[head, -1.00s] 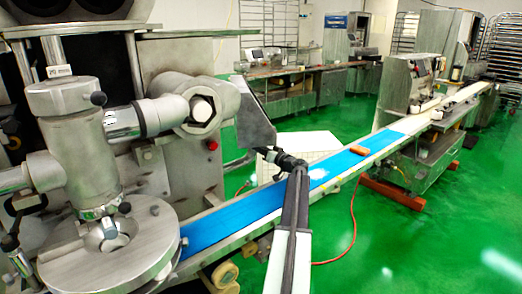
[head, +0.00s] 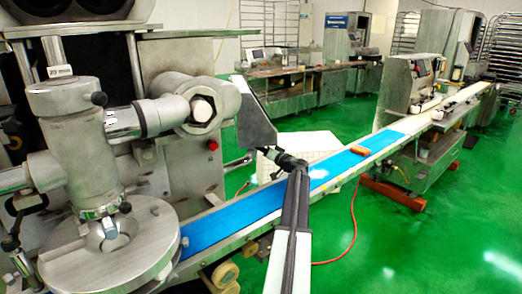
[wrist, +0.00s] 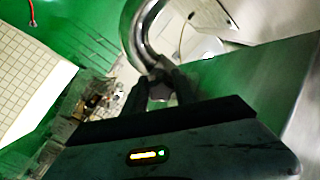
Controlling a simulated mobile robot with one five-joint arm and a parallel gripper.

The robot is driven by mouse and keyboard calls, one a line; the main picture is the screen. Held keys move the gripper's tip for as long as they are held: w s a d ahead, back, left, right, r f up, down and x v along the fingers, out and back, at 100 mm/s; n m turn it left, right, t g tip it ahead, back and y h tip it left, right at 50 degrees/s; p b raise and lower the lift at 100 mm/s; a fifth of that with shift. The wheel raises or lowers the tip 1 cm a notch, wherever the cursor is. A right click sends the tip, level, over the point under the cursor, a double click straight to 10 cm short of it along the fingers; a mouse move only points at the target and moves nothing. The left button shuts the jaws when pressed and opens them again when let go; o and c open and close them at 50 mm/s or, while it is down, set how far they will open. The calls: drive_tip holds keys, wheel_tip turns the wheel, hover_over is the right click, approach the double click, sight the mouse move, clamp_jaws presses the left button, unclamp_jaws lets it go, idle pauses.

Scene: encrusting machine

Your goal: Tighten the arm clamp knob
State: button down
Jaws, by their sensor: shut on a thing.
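My gripper (head: 260,151) reaches in from the right beside the machine, just below a grey angled plate (head: 255,115). In the wrist view my gripper (wrist: 160,82) has its two dark fingers closed around a small dark knob (wrist: 158,91). The knob sits at the lower end of a curved shiny metal piece (wrist: 140,30). In the head view the knob is hidden by the gripper, and a thin dark rod (head: 236,163) shows just left of it.
A blue conveyor belt (head: 235,210) runs below my gripper, with an orange block (head: 360,150) farther along it. The large steel machine head (head: 75,140) stands at left. A white tiled box (head: 308,143) is behind. Green floor (head: 430,240) is open at right.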

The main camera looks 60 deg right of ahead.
drive_tip(key=c, duration=1)
unclamp_jaws()
drive_tip(key=v, duration=0.7)
drive_tip(key=shift+s, duration=0.35)
drive_tip(key=shift+a, duration=0.1)
